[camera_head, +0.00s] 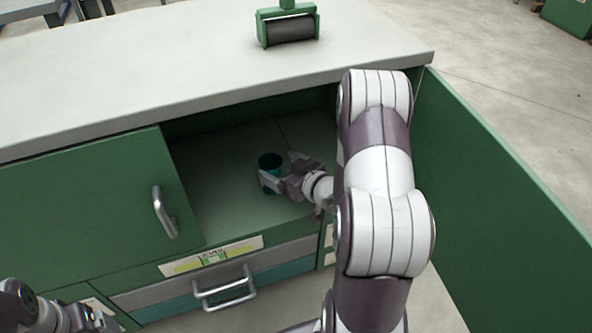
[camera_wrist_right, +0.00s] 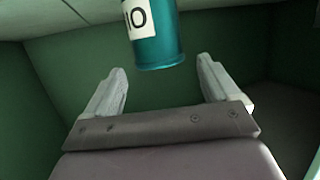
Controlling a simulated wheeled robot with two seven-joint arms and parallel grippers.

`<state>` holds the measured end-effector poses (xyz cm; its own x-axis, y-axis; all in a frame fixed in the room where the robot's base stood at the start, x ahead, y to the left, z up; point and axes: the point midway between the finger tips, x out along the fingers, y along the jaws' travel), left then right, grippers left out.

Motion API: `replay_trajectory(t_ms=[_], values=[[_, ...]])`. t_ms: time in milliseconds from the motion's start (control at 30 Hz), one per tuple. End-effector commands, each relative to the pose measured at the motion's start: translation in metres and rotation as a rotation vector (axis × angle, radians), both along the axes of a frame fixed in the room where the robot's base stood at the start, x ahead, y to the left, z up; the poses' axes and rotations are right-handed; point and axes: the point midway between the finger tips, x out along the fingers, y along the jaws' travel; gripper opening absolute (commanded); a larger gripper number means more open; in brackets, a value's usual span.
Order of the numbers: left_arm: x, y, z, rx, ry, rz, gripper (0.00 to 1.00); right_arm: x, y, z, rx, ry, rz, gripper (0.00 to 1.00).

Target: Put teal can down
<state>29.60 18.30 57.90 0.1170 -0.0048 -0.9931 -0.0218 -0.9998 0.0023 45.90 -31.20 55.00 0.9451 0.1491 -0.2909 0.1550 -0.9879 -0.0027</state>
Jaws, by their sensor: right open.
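The teal can (camera_head: 270,164) stands in the open green cabinet compartment, on its floor, in the head view. In the right wrist view the teal can (camera_wrist_right: 155,45) shows its lower end and part of a white label with dark marks. My right gripper (camera_head: 281,172) reaches into the compartment at the can. In the right wrist view the right gripper (camera_wrist_right: 163,88) has its two fingers spread wide, with the can between or just beyond them and clear space on both sides. My left arm shows at the lower left corner; its gripper fingers are hard to make out.
A green door (camera_head: 500,170) stands open at the right. Another green door panel (camera_head: 95,200) with a handle covers the left of the cabinet. Below are drawers with a metal handle (camera_head: 224,290). A green-framed roller (camera_head: 288,27) sits on the grey worktop (camera_head: 180,60).

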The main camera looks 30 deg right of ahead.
Motion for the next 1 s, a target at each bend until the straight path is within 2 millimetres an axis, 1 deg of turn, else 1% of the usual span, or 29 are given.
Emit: replay_trajectory(t_ms=[33,200,333,400,467,567,600,667,700,767,800,900,1000], values=[[0.000,0.000,0.010,0.000,0.000,0.000,0.91,-0.012,-0.004,0.010,0.000,0.001,-0.006,0.89],[0.000,0.000,0.025,0.000,0.000,0.000,0.91,-0.053,-0.010,0.022,0.001,0.001,-0.006,0.89],[0.000,0.000,0.030,0.000,0.000,0.000,0.91,-0.074,-0.013,0.026,0.000,0.000,-0.004,0.89],[0.000,0.000,0.031,0.000,0.000,0.000,0.91,-0.079,-0.013,0.026,-0.005,0.008,-0.001,0.89],[0.000,0.000,0.032,0.000,0.000,0.000,0.91,-0.076,-0.012,0.023,-0.036,0.062,0.006,0.89],[0.000,0.000,0.031,0.000,0.000,0.000,0.91,-0.061,-0.006,0.014,-0.146,0.283,-0.004,0.89],[0.000,0.000,0.031,0.000,0.000,0.000,0.91,-0.058,0.000,0.014,-0.190,0.397,-0.025,0.89],[0.000,0.000,0.031,0.000,0.000,0.000,0.91,-0.063,0.014,0.019,-0.226,0.567,-0.067,0.89],[0.000,0.000,0.031,0.000,0.000,0.000,0.91,-0.072,0.028,0.025,-0.231,0.673,-0.093,0.89],[0.000,0.000,0.031,0.000,0.000,0.000,0.91,-0.092,0.053,0.034,-0.213,0.816,-0.121,0.89],[0.000,0.000,0.031,0.000,0.000,0.000,0.91,-0.107,0.072,0.040,-0.192,0.900,-0.130,0.89],[0.000,0.000,0.031,0.000,0.000,0.000,0.91,-0.141,0.109,0.053,-0.140,1.060,-0.124,0.89],[0.000,0.000,0.031,0.000,0.000,0.000,0.91,-0.161,0.127,0.060,-0.108,1.139,-0.114,0.89]])
